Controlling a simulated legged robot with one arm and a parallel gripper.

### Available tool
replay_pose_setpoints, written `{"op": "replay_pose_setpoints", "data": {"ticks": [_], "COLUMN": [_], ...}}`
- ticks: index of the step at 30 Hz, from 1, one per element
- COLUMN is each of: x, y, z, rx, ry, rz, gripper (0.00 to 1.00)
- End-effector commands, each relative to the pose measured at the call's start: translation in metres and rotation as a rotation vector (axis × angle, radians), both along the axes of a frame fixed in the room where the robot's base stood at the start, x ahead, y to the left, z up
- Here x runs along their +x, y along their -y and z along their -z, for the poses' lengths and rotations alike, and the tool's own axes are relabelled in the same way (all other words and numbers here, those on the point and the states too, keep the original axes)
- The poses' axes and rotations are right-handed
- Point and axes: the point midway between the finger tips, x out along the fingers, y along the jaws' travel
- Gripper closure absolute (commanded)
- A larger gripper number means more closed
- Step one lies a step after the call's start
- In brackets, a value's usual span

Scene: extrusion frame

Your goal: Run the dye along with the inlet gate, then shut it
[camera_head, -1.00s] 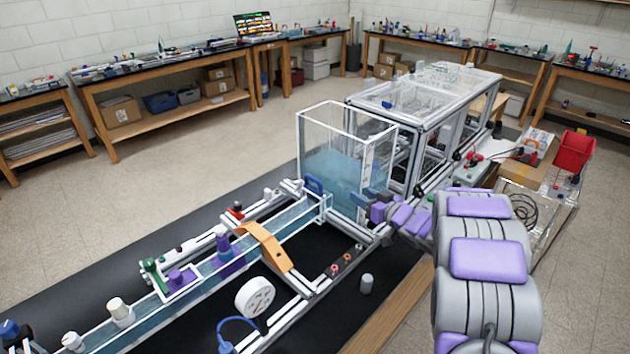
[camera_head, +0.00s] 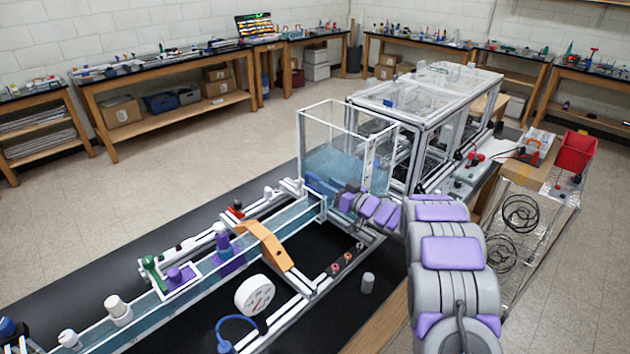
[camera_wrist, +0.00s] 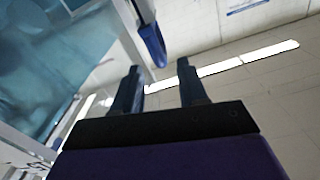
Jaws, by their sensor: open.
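The inlet gate's blue loop handle (camera_wrist: 152,46) hangs just beyond my fingertips in the wrist view. My gripper (camera_wrist: 158,66) is open, with nothing between its fingers. In the head view, my gripper (camera_head: 322,187) reaches in from the right to the channel's tank end, largely covering the gate there. The clear tank (camera_head: 347,128) holds bluish water and stands behind it. The long water channel (camera_head: 283,221) runs to the lower left. Purple dye (camera_head: 231,266) shows in the channel beside a white-capped purple bottle (camera_head: 222,240). How far the gate is raised cannot be told.
An orange strap (camera_head: 265,245) bridges the channel. A white dial gauge (camera_head: 254,294) and a grey cylinder (camera_head: 367,283) stand on the near side. The clear framed enclosure (camera_head: 425,105) stands behind my arm. The tank wall is close to my gripper.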

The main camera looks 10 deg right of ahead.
Motion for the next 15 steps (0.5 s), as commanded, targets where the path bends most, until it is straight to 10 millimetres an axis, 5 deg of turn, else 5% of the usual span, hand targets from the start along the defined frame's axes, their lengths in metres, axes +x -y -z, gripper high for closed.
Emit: {"op": "replay_pose_setpoints", "data": {"ticks": [6, 15], "x": [0.032, 0.051], "y": [-0.025, -0.039], "z": [0.003, 0.000], "rx": [0.001, 0.000], "ry": [0.000, 0.002], "rz": [-0.001, -0.001], "gripper": [0.58, 0.58]}}
